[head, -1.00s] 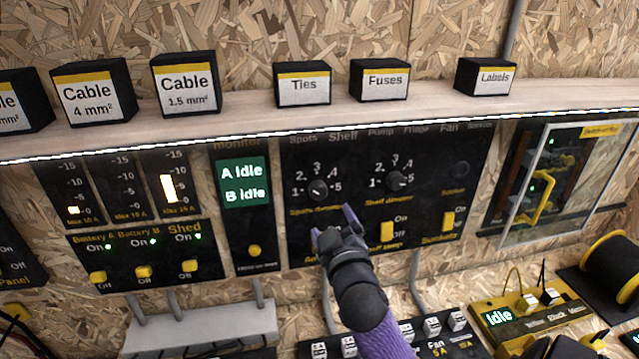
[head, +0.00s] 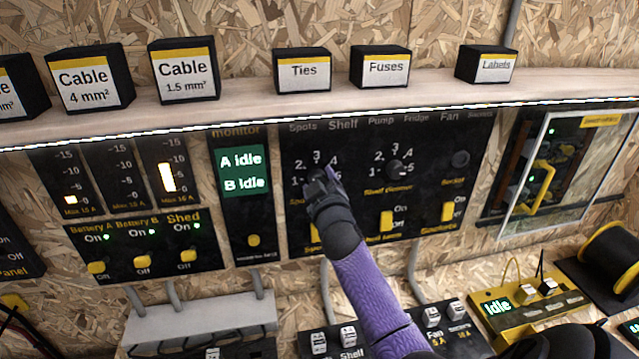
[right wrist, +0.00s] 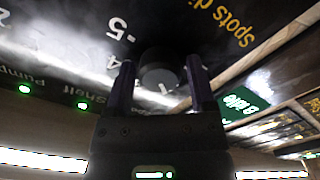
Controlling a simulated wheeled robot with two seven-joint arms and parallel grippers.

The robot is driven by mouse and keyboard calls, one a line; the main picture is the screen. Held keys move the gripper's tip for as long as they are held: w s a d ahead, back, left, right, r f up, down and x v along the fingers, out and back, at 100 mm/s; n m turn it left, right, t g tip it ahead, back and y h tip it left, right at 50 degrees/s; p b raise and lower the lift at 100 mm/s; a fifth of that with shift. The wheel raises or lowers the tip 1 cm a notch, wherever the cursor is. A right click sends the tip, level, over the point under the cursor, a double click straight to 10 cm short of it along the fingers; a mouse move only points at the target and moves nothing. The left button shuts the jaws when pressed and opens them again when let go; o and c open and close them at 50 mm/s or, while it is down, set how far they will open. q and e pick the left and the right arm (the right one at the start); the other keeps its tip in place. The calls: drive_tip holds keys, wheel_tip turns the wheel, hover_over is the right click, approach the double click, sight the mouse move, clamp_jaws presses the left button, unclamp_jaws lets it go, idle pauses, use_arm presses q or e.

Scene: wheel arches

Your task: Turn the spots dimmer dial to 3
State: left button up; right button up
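The spots dimmer dial is a round dark knob on the black panel (head: 295,235), under the word Spots, with numbers around it. In the head view my right gripper (head: 323,178) is in front of it and mostly hides it. In the right wrist view the dial (right wrist: 158,74) is between the two purple-dark fingers of my right gripper (right wrist: 160,82). A narrow gap shows on both sides, so the gripper looks open around the dial. A light mark shows on the dial's face; I cannot tell which number it points to. My left gripper is not in view.
Yellow switches (head: 386,220) are below. A shelf (head: 240,112) with labelled boxes runs above the panel. The monitor (head: 243,172) to the left reads A Idle, B Idle.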

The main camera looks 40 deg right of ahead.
drive_tip(key=c, duration=0.7)
clamp_jaws()
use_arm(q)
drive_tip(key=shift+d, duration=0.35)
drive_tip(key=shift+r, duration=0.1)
use_arm(e)
drive_tip(key=shift+m, duration=0.3)
drive_tip(key=shift+m+p, duration=0.3)
drive_tip(key=shift+m, duration=0.4)
drive_tip(key=m+p, duration=0.2)
drive_tip(key=m, duration=0.4)
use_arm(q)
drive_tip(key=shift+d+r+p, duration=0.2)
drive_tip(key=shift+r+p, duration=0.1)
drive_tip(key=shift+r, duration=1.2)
use_arm(e)
drive_tip(key=shift+m, duration=0.9)
